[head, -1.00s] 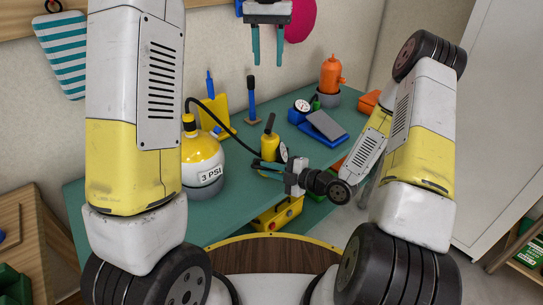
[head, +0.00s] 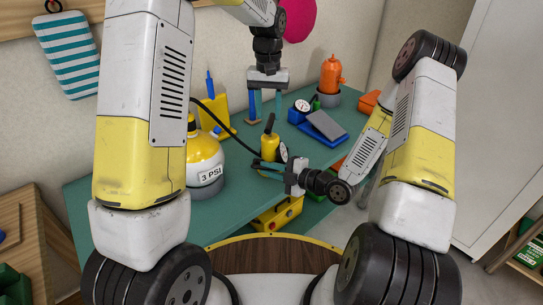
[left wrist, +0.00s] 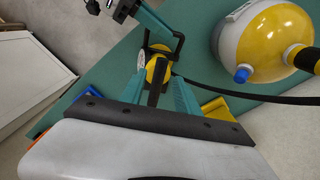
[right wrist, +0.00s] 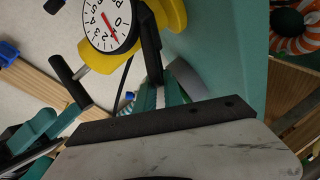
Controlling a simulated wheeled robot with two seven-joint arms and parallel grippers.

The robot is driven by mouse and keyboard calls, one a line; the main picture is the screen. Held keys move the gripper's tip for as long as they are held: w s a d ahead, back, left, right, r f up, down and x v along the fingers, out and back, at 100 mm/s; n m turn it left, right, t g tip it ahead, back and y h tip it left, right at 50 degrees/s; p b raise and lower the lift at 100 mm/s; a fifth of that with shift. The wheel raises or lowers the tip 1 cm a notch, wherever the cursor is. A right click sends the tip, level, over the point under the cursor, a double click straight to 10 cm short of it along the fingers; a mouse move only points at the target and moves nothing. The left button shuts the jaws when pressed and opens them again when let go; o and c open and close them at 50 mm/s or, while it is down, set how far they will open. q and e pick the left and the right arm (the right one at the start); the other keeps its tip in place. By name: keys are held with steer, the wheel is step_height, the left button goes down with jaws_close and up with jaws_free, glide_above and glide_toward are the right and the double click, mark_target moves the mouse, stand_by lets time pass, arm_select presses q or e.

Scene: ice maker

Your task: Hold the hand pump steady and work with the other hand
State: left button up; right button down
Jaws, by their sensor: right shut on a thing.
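The hand pump (head: 269,147) stands on the green bench, with a yellow body, a black handle on top and a round gauge. My right gripper (head: 262,165) is shut on a black part low on the pump; in the right wrist view the fingers (right wrist: 158,85) close on this part beside the white gauge (right wrist: 110,25). My left gripper (head: 265,108) points down above the pump, open and empty. In the left wrist view the pump (left wrist: 157,68) shows between its fingers, which appear apart from the handle. A yellow tank (head: 205,152) marked 3 PSI stands left of the pump.
A black hose (head: 228,128) runs from the tank to the pump. Behind stand a yellow holder (head: 214,110) and a blue device with a gauge (head: 301,108). An orange bottle (head: 331,73) stands at the back right. The bench (head: 225,222) is clear in front of the tank.

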mark_target(269, 125)
arm_select(q)
steer(key=shift+f, duration=2.55)
jaws_close()
